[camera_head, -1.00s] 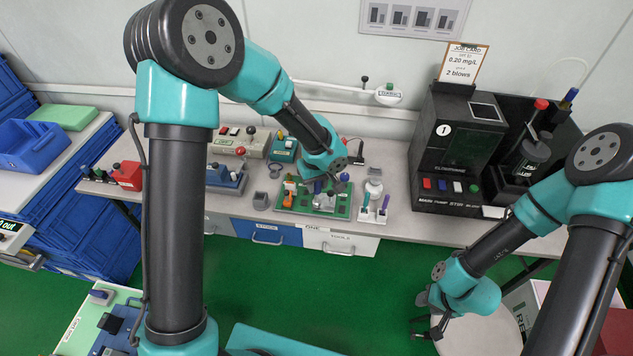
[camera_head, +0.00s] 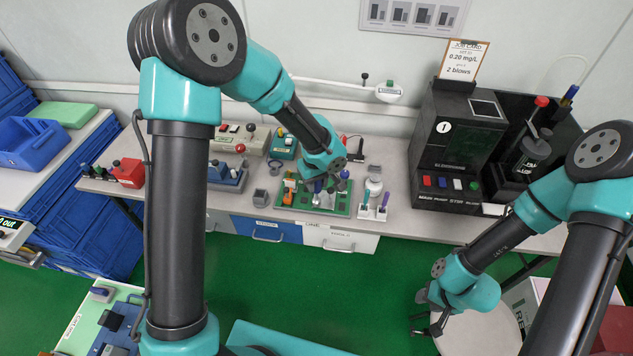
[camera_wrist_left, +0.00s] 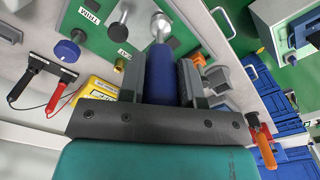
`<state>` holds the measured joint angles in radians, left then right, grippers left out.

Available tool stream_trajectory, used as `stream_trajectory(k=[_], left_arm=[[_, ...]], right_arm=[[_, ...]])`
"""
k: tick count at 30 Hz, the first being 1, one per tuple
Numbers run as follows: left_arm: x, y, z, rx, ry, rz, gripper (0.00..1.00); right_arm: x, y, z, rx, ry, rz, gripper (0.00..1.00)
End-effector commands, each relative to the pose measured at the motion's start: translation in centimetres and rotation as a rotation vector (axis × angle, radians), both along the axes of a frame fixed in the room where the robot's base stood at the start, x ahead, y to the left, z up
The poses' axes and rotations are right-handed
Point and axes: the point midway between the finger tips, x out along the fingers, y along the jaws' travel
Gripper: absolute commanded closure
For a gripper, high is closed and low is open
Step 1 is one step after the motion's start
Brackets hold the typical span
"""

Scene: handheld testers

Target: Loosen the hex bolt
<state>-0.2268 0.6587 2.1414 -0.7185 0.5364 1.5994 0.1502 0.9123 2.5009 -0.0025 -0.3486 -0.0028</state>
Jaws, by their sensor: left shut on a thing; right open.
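My left gripper (camera_head: 330,186) is over the green board (camera_head: 286,197) on the bench. In the left wrist view its two dark fingers (camera_wrist_left: 162,82) are shut on the blue handle of a driver (camera_wrist_left: 161,76). The driver's metal end (camera_wrist_left: 160,26) points at the green board (camera_wrist_left: 98,47). A hex bolt cannot be made out clearly; whether the driver sits on one, I cannot tell. A grey round-headed part (camera_wrist_left: 122,22) and a blue knob (camera_wrist_left: 67,50) stand beside it. My right gripper (camera_head: 429,325) is open and empty near the round pale stool top.
A black tester (camera_head: 455,150) stands right of the board, under a job card (camera_head: 463,61). A small holder with upright tools (camera_head: 374,208) is close at the board's right. Red and black probes (camera_wrist_left: 45,83) lie near the left gripper. Boxes with knobs stand behind.

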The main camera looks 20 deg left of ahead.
Motion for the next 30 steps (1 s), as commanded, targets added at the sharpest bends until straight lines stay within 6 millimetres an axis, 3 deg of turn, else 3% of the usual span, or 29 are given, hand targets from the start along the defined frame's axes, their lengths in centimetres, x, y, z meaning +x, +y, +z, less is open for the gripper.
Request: stream_trajectory(k=[9, 22, 30], left_arm=[[0.02, 0.02, 0.06, -0.001, 0.000, 0.261, 0.94], [0.04, 0.01, 0.09, -0.001, -0.002, 0.312, 0.94], [0.05, 0.02, 0.13, -0.001, -0.002, 0.538, 0.94]], right_arm=[[0.00, 0.00, 0.00, 0.000, 0.000, 0.000, 0.57], [0.00, 0.00, 0.00, 0.000, 0.000, 0.000, 0.57], [0.00, 0.00, 0.00, 0.000, 0.000, 0.000, 0.57]])
